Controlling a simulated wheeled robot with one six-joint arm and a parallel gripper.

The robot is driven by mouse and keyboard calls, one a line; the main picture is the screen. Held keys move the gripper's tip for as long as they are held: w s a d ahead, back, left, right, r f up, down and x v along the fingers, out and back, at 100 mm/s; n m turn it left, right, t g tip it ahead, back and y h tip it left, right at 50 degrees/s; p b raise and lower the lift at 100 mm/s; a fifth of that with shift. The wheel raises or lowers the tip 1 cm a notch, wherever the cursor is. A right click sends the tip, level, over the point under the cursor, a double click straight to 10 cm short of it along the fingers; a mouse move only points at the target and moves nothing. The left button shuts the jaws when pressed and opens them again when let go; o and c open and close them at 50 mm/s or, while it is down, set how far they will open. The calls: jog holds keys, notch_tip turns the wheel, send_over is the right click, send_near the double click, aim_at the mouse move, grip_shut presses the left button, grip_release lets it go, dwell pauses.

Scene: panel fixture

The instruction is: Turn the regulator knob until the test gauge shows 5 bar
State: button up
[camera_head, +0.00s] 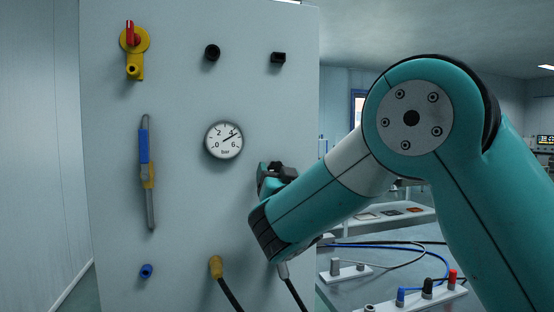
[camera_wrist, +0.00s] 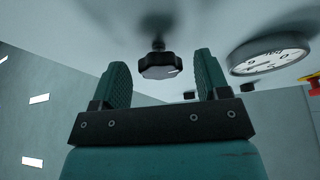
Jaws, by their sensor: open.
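The regulator knob (camera_wrist: 160,66) is black and lobed, with a small white mark, on a short stem from the panel in the wrist view. My gripper (camera_wrist: 161,62) is open, one teal finger on each side of the knob with a gap to both. I cannot tell how deep the knob sits between them. In the head view my gripper (camera_head: 275,175) is close to the panel and largely hides the knob. The test gauge (camera_head: 223,141) is round and white, its needle between 4 and 6 bar. It also shows tilted in the wrist view (camera_wrist: 270,56).
The panel (camera_head: 185,100) bears a yellow valve with red handle (camera_head: 132,48), two black fittings (camera_head: 212,52) above, a blue-and-yellow tool (camera_head: 147,170) at left, and hoses below. A bench (camera_head: 400,265) with cables stands at the right.

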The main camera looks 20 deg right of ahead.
jog(key=shift+w+r, duration=0.15)
jog(key=shift+w, duration=0.2)
jog(key=shift+c, duration=0.5)
jog(key=c, duration=0.8)
jog(key=shift+n+y, duration=0.4)
jog(key=shift+n, duration=0.1)
jog(key=n+y+p, duration=0.1)
jog(key=n, duration=0.1)
jog(key=n+y+p, duration=0.1)
jog(key=n+p, duration=0.1)
jog(key=shift+d+r, duration=0.2)
jog(key=shift+r, duration=0.1)
jog(key=n+y+p, duration=0.1)
jog(key=n+p, duration=0.1)
jog(key=n+y+p, duration=0.1)
jog(key=p, duration=0.2)
jog(key=shift+r+n, duration=0.2)
jog(key=shift+n, duration=0.2)
jog(key=n+g+y+p, duration=0.1)
jog(key=n+p, duration=0.2)
jog(key=p, duration=0.3)
jog(key=shift+d+n+y+p, duration=0.1)
jog(key=shift+n+y+p, duration=0.2)
jog(key=shift+n+y, duration=0.1)
jog(key=shift+f+n+y+p, duration=0.3)
jog(key=shift+n+p, duration=0.4)
jog(key=shift+p, duration=0.5)
